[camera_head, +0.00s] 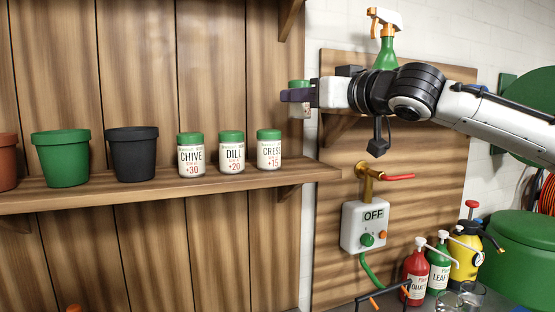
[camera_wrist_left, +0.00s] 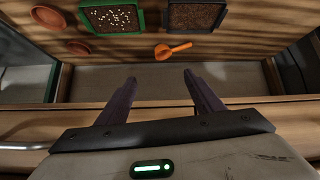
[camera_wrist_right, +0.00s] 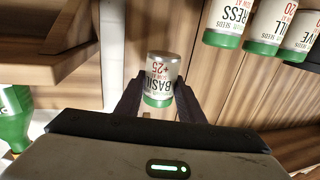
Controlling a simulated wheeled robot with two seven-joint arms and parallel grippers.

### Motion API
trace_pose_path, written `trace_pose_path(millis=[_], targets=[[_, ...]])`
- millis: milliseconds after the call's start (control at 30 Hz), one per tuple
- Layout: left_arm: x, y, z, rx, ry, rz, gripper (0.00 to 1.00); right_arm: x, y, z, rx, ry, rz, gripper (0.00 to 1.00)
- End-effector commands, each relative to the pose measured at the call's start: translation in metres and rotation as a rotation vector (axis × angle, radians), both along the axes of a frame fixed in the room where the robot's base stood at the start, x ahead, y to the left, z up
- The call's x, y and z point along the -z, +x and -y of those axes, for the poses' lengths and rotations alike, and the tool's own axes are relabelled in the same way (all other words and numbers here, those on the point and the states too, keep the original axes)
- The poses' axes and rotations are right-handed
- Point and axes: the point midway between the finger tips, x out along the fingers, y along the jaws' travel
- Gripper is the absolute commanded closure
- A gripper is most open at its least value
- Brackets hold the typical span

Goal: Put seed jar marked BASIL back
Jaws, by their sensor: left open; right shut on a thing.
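The BASIL jar (camera_wrist_right: 160,78) is a clear jar with a green lid and a white label reading BASIL +25. My right gripper (camera_wrist_right: 160,98) is shut on it, as the right wrist view shows. The CHIVE (camera_head: 191,158), DILL (camera_head: 231,155) and CRESS (camera_head: 269,153) jars stand upright in a row on the wooden shelf (camera_head: 110,196). My left gripper (camera_wrist_left: 160,95) is open and empty, seen only in the left wrist view.
A green pot (camera_head: 61,160) and a black pot (camera_head: 133,155) stand left of the jars. Bare shelf lies right of CRESS. A green spray bottle (camera_head: 387,55) is behind my right arm. A control box (camera_head: 365,225) reading OFF and a brass tap (camera_head: 368,180) are below.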

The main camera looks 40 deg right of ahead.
Motion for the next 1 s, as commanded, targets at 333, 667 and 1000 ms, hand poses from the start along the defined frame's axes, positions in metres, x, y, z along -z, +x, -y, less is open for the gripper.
trace_pose_path(millis=[333,667,1000], targets=[[0.016,-0.020,0.000,0.001,0.002,-0.041,0.39,0.056,0.000,0.000,-0.003,0.006,0.004,0.88],[0.035,-0.017,0.000,0.002,0.001,-0.036,0.39,0.093,0.000,-0.001,-0.004,0.004,0.001,0.88],[0.034,-0.009,0.000,0.002,0.001,-0.020,0.39,0.098,0.000,-0.001,-0.001,-0.001,0.001,0.88]])
